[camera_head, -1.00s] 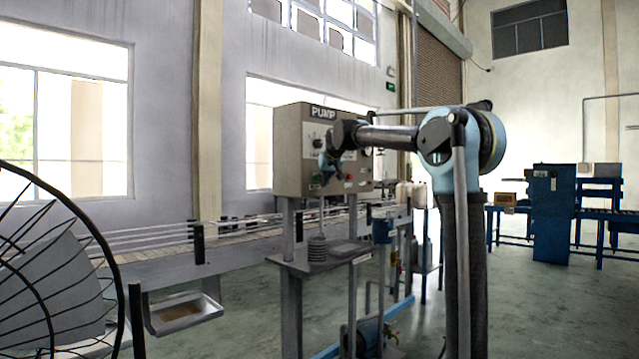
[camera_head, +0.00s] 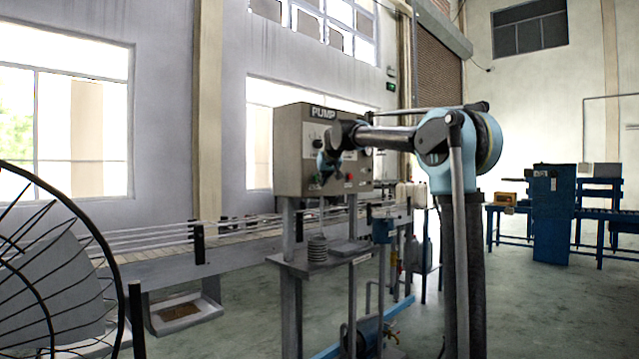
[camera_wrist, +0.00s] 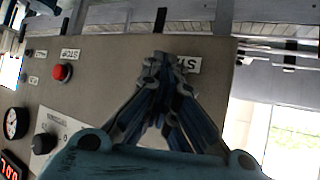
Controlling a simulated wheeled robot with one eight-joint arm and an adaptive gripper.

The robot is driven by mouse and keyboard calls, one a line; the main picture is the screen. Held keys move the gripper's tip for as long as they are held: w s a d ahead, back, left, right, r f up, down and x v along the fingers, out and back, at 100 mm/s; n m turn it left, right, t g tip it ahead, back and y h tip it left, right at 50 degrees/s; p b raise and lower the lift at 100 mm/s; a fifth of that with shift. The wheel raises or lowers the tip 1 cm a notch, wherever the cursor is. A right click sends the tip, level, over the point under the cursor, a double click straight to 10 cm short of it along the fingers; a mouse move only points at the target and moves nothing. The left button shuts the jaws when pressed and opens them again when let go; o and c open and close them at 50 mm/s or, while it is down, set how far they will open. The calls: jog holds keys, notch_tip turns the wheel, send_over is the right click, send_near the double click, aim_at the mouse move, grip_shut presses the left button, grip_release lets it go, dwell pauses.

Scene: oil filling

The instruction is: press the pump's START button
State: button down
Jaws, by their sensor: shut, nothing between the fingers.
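The grey pump control box (camera_head: 292,155) with its PUMP sign stands on posts in the middle of the head view. My gripper (camera_wrist: 158,62) is shut and empty, with its fingertips at the panel beside the START label (camera_wrist: 188,65), which they partly cover. The START button itself is hidden behind the fingers; I cannot tell whether they touch it. In the head view my gripper (camera_head: 322,176) is in front of the lower left part of the panel. The red button (camera_wrist: 62,72) with its STOP label sits apart to the left in the wrist view.
The panel also bears a gauge (camera_wrist: 15,122), a black knob (camera_wrist: 45,143) and a red display (camera_wrist: 12,166). Below the box are a coiled spring-like part (camera_head: 317,248) and a small table. A conveyor (camera_head: 150,262) runs behind, and a fan (camera_head: 60,275) stands at the left.

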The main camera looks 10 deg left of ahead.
jog(key=shift+w+a, duration=0.1)
jog(key=shift+a, duration=0.1)
jog(key=shift+d, duration=0.2)
dwell(0.4)
jog(key=shift+s+d, duration=0.6)
jog(key=s+d, duration=0.1)
jog(key=d, duration=0.1)
jog(key=s+d, duration=0.2)
dwell(0.6)
dwell(0.6)
